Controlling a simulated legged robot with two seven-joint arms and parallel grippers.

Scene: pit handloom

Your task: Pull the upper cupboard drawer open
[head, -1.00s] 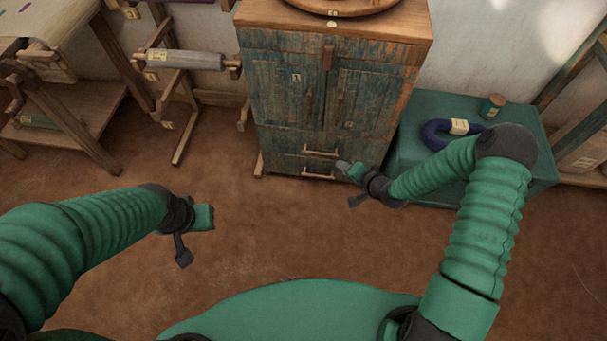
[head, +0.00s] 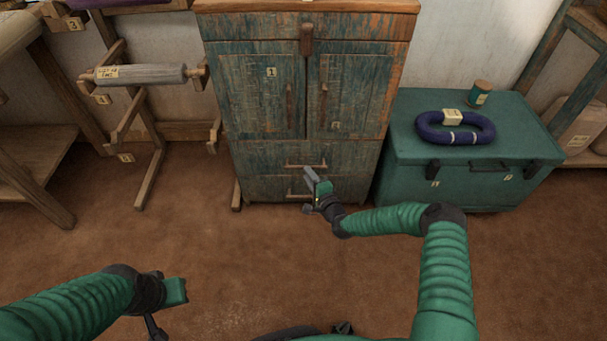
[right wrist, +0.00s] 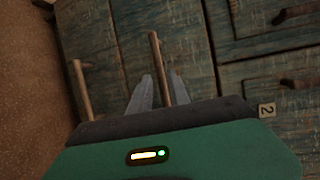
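The worn blue-green cupboard (head: 262,95) stands ahead with two drawers below its doors. The upper drawer (head: 262,160) looks closed; its wooden bar handle (head: 300,166) is partly behind my right gripper in the head view. In the right wrist view the upper handle (right wrist: 156,55) runs between the two grey fingers of my right gripper (right wrist: 161,78). The fingers are apart, with a gap beside the bar; I cannot tell whether either touches it. The head view shows this gripper (head: 310,178) at the drawer fronts. My left gripper (head: 175,291) is low at the left, away from the cupboard; its fingers are unclear.
The lower drawer handle (head: 297,196) is just below, and shows in the right wrist view (right wrist: 81,90). A green chest (head: 400,180) with a dark blue ring (head: 455,137) stands close at right. A wooden roller stand (head: 150,150) is at left. The floor in front is clear.

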